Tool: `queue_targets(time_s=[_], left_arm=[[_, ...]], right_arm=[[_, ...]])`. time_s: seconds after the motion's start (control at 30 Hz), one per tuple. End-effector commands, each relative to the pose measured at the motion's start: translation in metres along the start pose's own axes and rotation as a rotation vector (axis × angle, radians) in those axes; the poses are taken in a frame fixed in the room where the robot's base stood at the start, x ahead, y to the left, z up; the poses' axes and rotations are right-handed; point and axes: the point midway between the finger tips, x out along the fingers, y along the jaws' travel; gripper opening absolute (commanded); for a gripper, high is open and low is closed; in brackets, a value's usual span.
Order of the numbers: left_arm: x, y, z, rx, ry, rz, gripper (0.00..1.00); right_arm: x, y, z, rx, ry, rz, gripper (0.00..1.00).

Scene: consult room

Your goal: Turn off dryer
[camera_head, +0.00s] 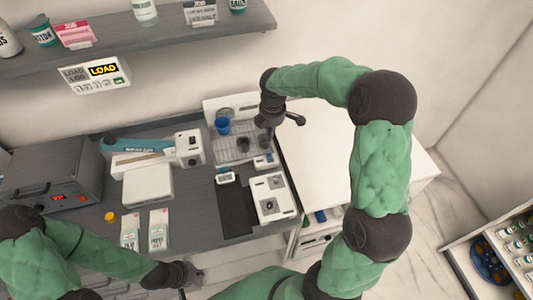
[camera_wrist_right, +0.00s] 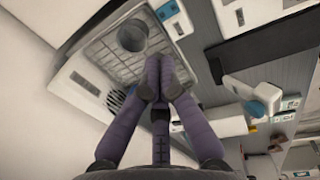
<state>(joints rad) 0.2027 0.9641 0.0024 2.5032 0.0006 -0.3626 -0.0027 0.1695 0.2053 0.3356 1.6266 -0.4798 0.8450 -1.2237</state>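A white unit with a grid tray (camera_head: 231,151), which looks like the dryer, stands at the right end of the grey counter. It also shows in the right wrist view (camera_wrist_right: 97,55), with a vent on its pale panel. A blue cup (camera_head: 222,125) and dark cups stand on its tray; a grey cup (camera_wrist_right: 132,34) shows in the wrist view. My right gripper (camera_head: 272,118) is above the unit's back right part. In the right wrist view its fingertips (camera_wrist_right: 162,84) are together with nothing between them. My left gripper (camera_head: 186,274) is low at the counter's front; its fingers are unclear.
A dark box with a red display (camera_head: 67,198) stands at the left. A white device with a blue arm (camera_head: 140,144), a white box (camera_head: 148,186) and a white two-knob device (camera_head: 271,197) share the counter. A shelf (camera_head: 120,32) runs above. The white top at right (camera_head: 320,150) is bare.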

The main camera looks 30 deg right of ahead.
Motion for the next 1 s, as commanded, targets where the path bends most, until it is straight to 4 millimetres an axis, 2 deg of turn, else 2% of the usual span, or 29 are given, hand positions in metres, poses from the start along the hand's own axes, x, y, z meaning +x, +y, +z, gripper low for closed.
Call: queue_targets(time_s=[0.03, 0.2, 0.67, 0.83, 1.0], left_arm=[[0.012, -0.004, -0.001, 0.0, 0.0, 0.0, 0.0], [0.023, -0.008, -0.001, 0.0, 0.0, 0.0, 0.0], [0.024, -0.009, -0.001, 0.0, 0.0, 0.0, 0.0], [0.026, -0.009, -0.001, 0.0, 0.0, 0.0, 0.0], [0.029, -0.011, -0.001, 0.0, 0.0, 0.0, 0.0]], right_arm=[[0.005, 0.0, 0.002, 0.0, 0.0, 0.003, 0.0], [0.001, 0.002, 0.005, 0.0, 0.003, 0.003, 0.0], [-0.002, 0.002, 0.006, -0.002, 0.004, 0.002, 0.0], [0.01, 0.001, 0.006, -0.002, 0.003, 0.0, 0.0], [0.038, 0.001, 0.006, -0.002, 0.003, -0.002, 0.0]])
